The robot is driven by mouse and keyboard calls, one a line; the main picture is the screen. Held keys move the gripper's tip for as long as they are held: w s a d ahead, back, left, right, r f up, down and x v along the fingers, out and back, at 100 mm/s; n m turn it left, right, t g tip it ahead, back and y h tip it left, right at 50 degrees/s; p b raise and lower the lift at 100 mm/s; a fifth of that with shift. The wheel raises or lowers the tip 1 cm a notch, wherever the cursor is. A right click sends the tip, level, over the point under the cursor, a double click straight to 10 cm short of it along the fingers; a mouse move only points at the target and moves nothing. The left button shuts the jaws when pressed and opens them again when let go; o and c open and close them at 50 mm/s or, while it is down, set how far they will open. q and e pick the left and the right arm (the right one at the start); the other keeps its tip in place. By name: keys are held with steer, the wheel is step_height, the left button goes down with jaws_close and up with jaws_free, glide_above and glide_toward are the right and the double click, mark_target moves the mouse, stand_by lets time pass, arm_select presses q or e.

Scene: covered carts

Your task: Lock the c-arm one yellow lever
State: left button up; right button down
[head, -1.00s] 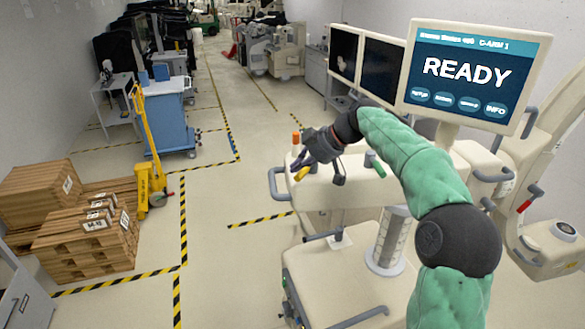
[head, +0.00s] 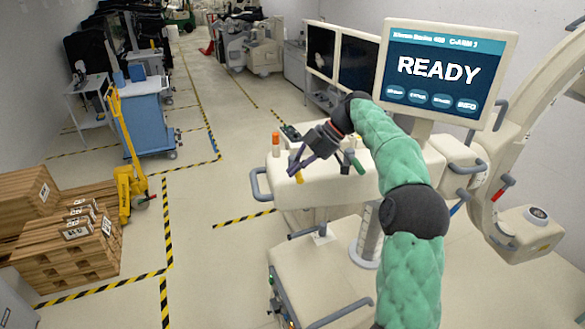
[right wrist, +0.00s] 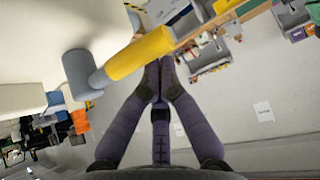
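The yellow lever (head: 299,177) is at the front left of the cream C-arm console (head: 390,185) in the head view. In the right wrist view the yellow lever (right wrist: 140,53) runs slanted across the upper middle, with a grey round end at its left. My left gripper is out of view.
An orange-topped post (head: 276,140) and a green handle (head: 355,161) are on the console near the gripper. A grey side rail (head: 257,186) sticks out at its left. A monitor (head: 440,68) reads READY. The floor to the left is free up to a yellow pallet jack (head: 124,180).

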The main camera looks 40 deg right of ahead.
steer(key=shift+f, duration=0.15)
stand_by(0.3)
steer(key=w+a+r, duration=0.1)
steer(key=w+a, duration=0.1)
steer(key=a, duration=0.2)
steer(key=p+v, duration=0.1)
steer(key=v, duration=0.9)
steer(key=shift+d, duration=0.45)
